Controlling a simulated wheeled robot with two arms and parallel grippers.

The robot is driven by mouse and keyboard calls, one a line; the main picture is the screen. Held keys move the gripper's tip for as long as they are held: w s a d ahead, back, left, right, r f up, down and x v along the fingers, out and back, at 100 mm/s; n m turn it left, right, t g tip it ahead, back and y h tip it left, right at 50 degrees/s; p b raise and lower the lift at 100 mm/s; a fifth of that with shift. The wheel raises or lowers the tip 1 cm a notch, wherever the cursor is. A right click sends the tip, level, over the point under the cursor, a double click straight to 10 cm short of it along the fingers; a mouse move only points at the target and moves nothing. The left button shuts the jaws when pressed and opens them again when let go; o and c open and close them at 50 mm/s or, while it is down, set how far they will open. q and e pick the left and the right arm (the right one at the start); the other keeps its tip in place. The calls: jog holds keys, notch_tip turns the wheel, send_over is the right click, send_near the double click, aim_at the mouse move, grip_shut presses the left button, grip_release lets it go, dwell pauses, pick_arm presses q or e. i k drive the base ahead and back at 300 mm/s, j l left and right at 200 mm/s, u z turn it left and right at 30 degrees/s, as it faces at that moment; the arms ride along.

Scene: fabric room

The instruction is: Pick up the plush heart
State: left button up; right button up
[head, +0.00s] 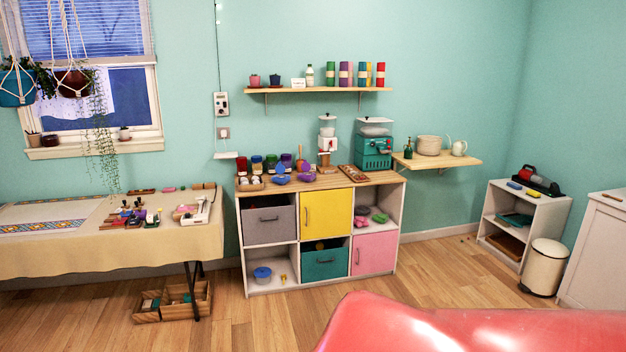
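I cannot make out a plush heart for certain in the head view. Small pink and green items (371,217) lie in the open upper right compartment of the cube shelf (291,266); they are too small to identify. Several small coloured items (134,213) lie on the cloth-covered table (60,252) at the left, also too small to tell. A large glossy red surface (470,328) fills the bottom right, very close; I cannot tell what it is. Neither of my grippers is in view.
Wooden crates (172,301) stand under the left table. A small white shelf (524,222) and a cream bin (543,267) stand at the right, beside a white cabinet (597,250). The wooden floor (255,320) in front of the cube shelf is clear.

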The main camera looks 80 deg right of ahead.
aim_at(306, 177)
jog(key=z, duration=2.65)
jog(key=i+z, duration=0.3)
jog(key=i, duration=1.85)
